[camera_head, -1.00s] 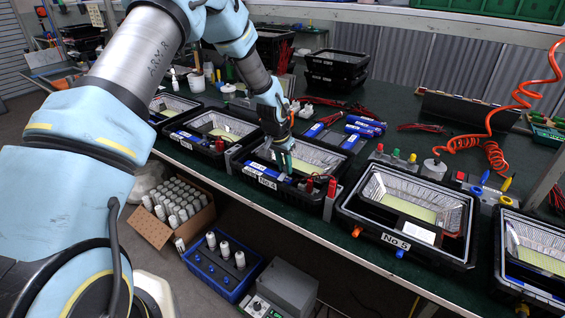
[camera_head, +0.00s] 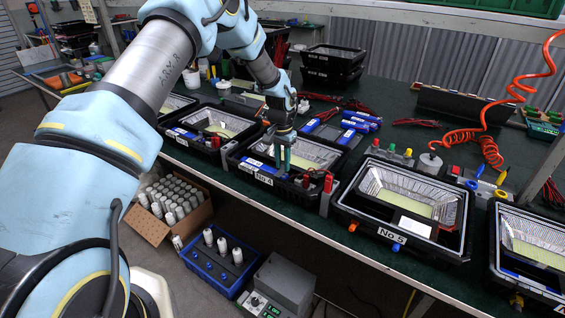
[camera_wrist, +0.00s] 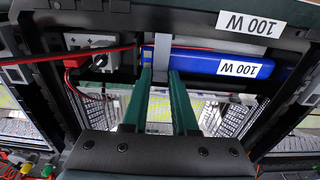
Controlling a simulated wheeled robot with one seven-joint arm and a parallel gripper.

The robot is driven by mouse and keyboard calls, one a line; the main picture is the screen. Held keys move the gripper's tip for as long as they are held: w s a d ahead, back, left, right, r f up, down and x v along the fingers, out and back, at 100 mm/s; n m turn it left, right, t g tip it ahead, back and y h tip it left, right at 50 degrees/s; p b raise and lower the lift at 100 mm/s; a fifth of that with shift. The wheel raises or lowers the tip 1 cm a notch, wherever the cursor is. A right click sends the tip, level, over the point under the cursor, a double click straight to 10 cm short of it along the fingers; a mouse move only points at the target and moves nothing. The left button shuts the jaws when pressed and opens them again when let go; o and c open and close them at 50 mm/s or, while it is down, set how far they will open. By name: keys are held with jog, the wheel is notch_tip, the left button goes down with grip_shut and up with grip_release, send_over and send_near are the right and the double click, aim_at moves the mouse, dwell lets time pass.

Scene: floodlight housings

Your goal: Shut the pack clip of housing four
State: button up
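Housing four (camera_head: 232,163) bears the label "No 4" and stands open at the table's front edge, its reflector (camera_head: 312,153) showing. My gripper (camera_head: 283,167) points down over its front part. In the wrist view, a blue pack (camera_wrist: 215,62) labelled "100 W" lies along the housing. A grey clip (camera_wrist: 160,52) crosses it near its left end. My two green fingers (camera_wrist: 160,78) are apart, with the clip showing in the gap between them. I cannot tell whether they touch it or how far the clip is closed.
A red cable (camera_wrist: 55,57) and a grey switch block (camera_wrist: 98,62) lie left of the pack. Housing five (camera_head: 345,213) stands to the right and another housing (camera_head: 172,132) to the left. Blue packs (camera_head: 360,121) lie behind. A coiled orange hose (camera_head: 470,140) hangs at the right.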

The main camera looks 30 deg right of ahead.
aim_at(282, 170)
jog(key=o, duration=0.4)
jog(key=r+b, duration=0.2)
jog(key=r, duration=0.3)
jog(key=r+b, duration=0.1)
jog(key=r, duration=0.4)
jog(key=shift+s+a+r+b, duration=0.1)
jog(key=shift+a+r+b, duration=0.1)
jog(key=shift+r+b, duration=0.2)
